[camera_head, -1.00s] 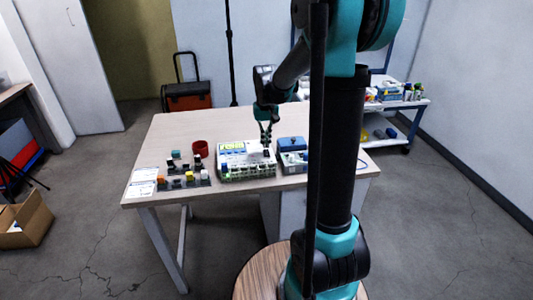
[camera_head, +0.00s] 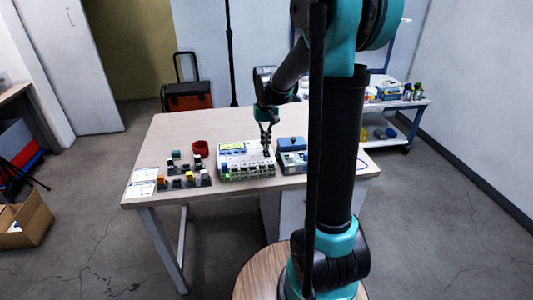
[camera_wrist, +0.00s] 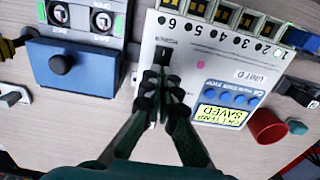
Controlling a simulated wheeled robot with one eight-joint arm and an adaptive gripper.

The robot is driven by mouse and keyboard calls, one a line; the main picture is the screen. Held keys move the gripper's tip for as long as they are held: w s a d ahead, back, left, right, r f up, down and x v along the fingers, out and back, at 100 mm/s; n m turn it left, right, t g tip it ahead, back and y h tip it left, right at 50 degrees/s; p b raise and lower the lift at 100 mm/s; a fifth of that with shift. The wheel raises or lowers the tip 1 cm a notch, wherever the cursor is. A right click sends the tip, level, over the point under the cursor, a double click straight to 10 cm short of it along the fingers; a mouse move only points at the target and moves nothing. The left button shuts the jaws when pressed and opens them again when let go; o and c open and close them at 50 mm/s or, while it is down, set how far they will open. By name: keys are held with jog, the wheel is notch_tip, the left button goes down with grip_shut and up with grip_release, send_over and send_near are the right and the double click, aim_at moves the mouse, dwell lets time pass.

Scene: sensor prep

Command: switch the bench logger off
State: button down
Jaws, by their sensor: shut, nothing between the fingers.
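The bench logger is a white box (camera_head: 232,160) at the table's front middle. In the wrist view it appears upside down, its white top (camera_wrist: 225,55) marked "UNIT D". Its yellow-green display (camera_wrist: 222,115) reads "CAL TEMP SAVED", with several blue buttons (camera_wrist: 238,99) beside it. A pink light (camera_wrist: 200,64) shows on its top. A black switch (camera_wrist: 161,54) sits near its edge. My gripper (camera_head: 267,147) is shut and empty over that end of the logger. In the wrist view its fingertips (camera_wrist: 164,84) are just below the switch; whether they touch is unclear, and they hide part of the panel.
A blue-lidded grey unit (camera_head: 292,145) stands close to the right of the logger. A red cup (camera_head: 199,147) and several small blocks in holders are to the left, with white cards (camera_head: 141,182) at the corner. The table's back left (camera_head: 190,125) is clear.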

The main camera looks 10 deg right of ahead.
aim_at(266, 151)
jog(key=shift+f, duration=0.85)
dwell(0.4)
jog(key=shift+r, duration=3.55)
